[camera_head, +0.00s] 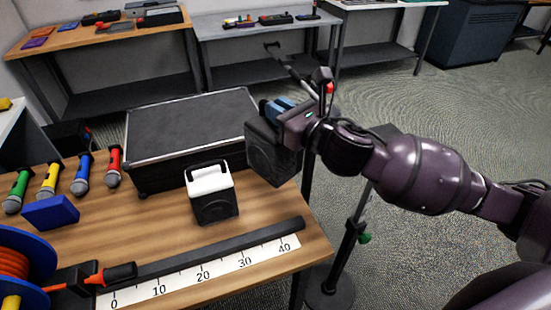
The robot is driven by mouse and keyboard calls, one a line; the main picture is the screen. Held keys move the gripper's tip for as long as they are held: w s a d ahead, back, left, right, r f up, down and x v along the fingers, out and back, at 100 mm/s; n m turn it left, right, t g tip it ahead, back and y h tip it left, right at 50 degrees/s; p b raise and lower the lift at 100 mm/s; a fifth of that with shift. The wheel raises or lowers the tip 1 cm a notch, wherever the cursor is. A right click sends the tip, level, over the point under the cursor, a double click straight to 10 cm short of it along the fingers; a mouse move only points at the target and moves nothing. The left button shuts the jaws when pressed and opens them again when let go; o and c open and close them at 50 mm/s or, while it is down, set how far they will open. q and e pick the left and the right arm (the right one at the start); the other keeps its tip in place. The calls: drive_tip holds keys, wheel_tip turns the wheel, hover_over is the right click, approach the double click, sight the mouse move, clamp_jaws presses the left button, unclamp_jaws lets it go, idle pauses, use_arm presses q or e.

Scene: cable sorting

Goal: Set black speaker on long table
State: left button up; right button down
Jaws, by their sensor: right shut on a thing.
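My right gripper (284,108), its arm coming in from the right, is shut on a black speaker (269,153), a dark box with a round grille. The speaker is just right of the black case, over or beside the right edge of the near wooden table (265,206). I cannot tell whether it touches the table or the case. The gripper's fingertips are partly hidden behind the speaker and the wrist. A smaller speaker with a white top and handle (211,190) stands on the near table. My left gripper is not in view.
A large black case (190,120) covers the near table's back. A black bar (210,247) and a white ruler (200,275) lie in front. Several microphones (80,180), a blue block (50,212) and a cable reel (18,262) crowd the left. Other tables (215,28) stand behind.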

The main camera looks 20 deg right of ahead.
sight(278, 157)
wheel_tip(278, 157, down, 8)
drive_tip(key=shift+f+b, duration=0.2)
drive_tip(key=shift+b, duration=0.75)
drive_tip(key=shift+f+b, duration=0.65)
drive_tip(key=shift+f, duration=1.55)
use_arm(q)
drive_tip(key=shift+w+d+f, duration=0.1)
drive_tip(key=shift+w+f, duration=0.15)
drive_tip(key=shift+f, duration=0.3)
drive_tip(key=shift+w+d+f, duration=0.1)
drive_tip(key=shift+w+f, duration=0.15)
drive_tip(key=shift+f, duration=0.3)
use_arm(e)
drive_tip(key=shift+r, duration=0.1)
drive_tip(key=c, duration=1.1)
unclamp_jaws()
drive_tip(key=shift+f, duration=0.25)
drive_tip(key=shift+r, duration=0.1)
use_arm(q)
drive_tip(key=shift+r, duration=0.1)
use_arm(e)
drive_tip(key=v, duration=1.2)
